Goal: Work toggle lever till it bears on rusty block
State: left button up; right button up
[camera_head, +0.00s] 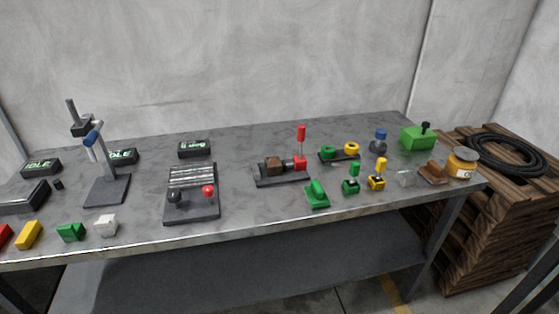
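A toggle clamp stands on a dark base plate (283,180) in the middle of the bench. Its red toggle lever (301,135) points straight up from a red body (300,163) at the plate's right end. The rusty brown block (273,164) sits on the same plate, left of the red body. A darker part lies between the two; at this size I cannot tell whether it touches the block. Neither of my grippers is in view.
A grey two-lever panel (191,207) lies left of the clamp. A green handled piece (317,194) stands close at its front right. A tall press stand (106,188) is at left, a jar (462,163) at right.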

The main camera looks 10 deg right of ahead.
aim_at(302, 128)
jog(key=i+z, duration=0.15)
jog(key=z, duration=0.25)
jog(key=i+j+z, duration=0.15)
jog(key=z, duration=0.2)
jog(key=i+j+z, duration=0.1)
jog(key=z, duration=0.3)
jog(key=i+j, duration=0.05)
jog(key=i, duration=0.05)
